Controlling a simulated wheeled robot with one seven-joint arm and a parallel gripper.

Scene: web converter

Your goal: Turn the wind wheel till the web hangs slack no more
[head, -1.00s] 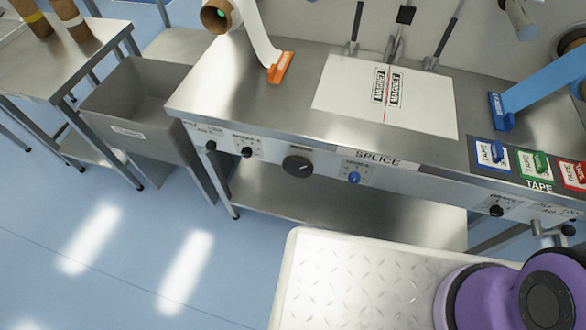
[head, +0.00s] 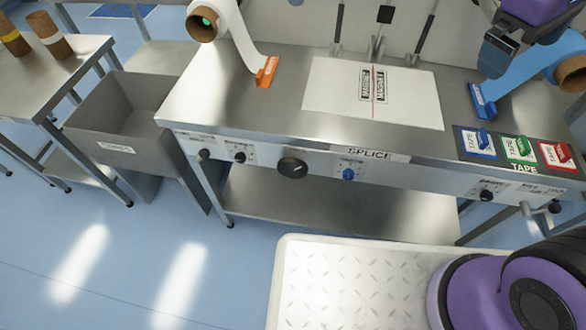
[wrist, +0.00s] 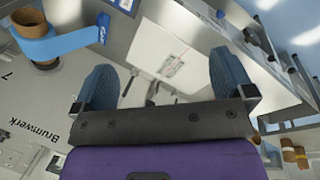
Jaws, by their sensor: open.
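A white web (head: 238,38) runs from a roll (head: 203,22) at top left to an orange clamp (head: 267,71). A blue web (head: 530,68) runs from the right-hand roll to a blue clamp (head: 482,99); it also shows in the wrist view (wrist: 70,44). The large black knob (head: 292,167) is on the bench's front panel; I cannot tell whether it is the wind wheel. A small crank (head: 540,209) is at lower right. My gripper (wrist: 163,80) is open and empty, above the bench's right side, its wrist partly covering the blue web in the head view.
The steel bench carries a white splice plate (head: 335,95) and coloured tape holders (head: 518,147). Smaller knobs line its front panel. A grey bin (head: 125,115) and a side table with brown cores (head: 48,35) stand at left. The floor in front at left is clear.

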